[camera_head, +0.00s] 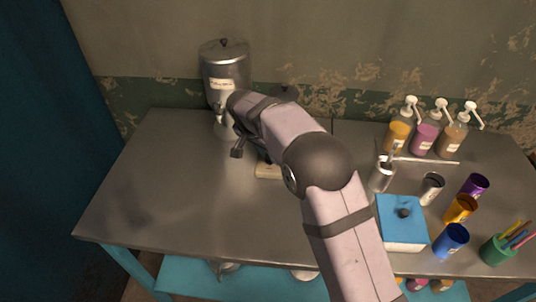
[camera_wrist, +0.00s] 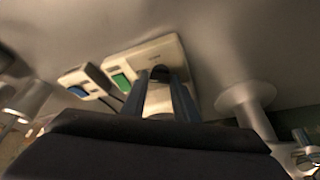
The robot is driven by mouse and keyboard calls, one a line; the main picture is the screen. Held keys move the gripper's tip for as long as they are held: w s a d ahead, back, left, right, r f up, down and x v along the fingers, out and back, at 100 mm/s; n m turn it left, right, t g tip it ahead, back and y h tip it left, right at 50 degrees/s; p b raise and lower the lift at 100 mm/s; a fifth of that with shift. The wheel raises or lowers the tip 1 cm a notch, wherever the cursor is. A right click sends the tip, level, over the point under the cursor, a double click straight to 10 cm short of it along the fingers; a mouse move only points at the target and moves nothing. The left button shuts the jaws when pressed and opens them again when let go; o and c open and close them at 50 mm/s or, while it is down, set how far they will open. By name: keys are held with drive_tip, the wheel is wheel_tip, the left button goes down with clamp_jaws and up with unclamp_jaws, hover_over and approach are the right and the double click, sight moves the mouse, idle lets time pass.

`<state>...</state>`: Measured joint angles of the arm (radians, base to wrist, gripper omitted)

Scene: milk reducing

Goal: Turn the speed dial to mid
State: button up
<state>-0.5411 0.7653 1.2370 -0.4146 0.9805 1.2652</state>
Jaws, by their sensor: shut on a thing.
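In the head view, my arm hides the fingers and most of the machine; only a cream base edge (camera_head: 267,171) shows below the forearm.
A metal dispenser (camera_head: 226,80) stands behind my wrist on the grey table (camera_head: 160,190). To the right are pump bottles (camera_head: 424,138), a blue-topped box (camera_head: 400,220), cups (camera_head: 451,241) and a green pen holder (camera_head: 497,250). The table's left part is clear.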

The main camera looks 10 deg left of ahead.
idle(0.3)
drive_tip(key=o, duration=1.1)
drive_tip(key=shift+c, duration=0.2)
drive_tip(key=shift+r, duration=0.1)
drive_tip(key=b+v, duration=0.1)
drive_tip(key=v, duration=0.6)
drive_tip(key=shift+b, duration=0.3)
drive_tip(key=s+d+f+n+g+p, duration=0.1)
drive_tip(key=s+d+n, duration=0.1)
drive_tip(key=s+d, duration=0.45)
drive_tip(key=s+d+f+n+g+p, duration=0.15)
drive_tip(key=s+d, duration=0.25)
drive_tip(key=d, duration=0.5)
drive_tip(key=s+d+f+n+y, duration=0.1)
drive_tip(key=s+d, duration=0.3)
drive_tip(key=s, duration=0.5)
drive_tip(key=s+d+f+n+g+y+p, duration=0.1)
drive_tip(key=s+d, duration=0.3)
drive_tip(key=s, duration=0.5)
drive_tip(key=shift+f+p, duration=0.3)
drive_tip(key=shift+f, duration=0.6)
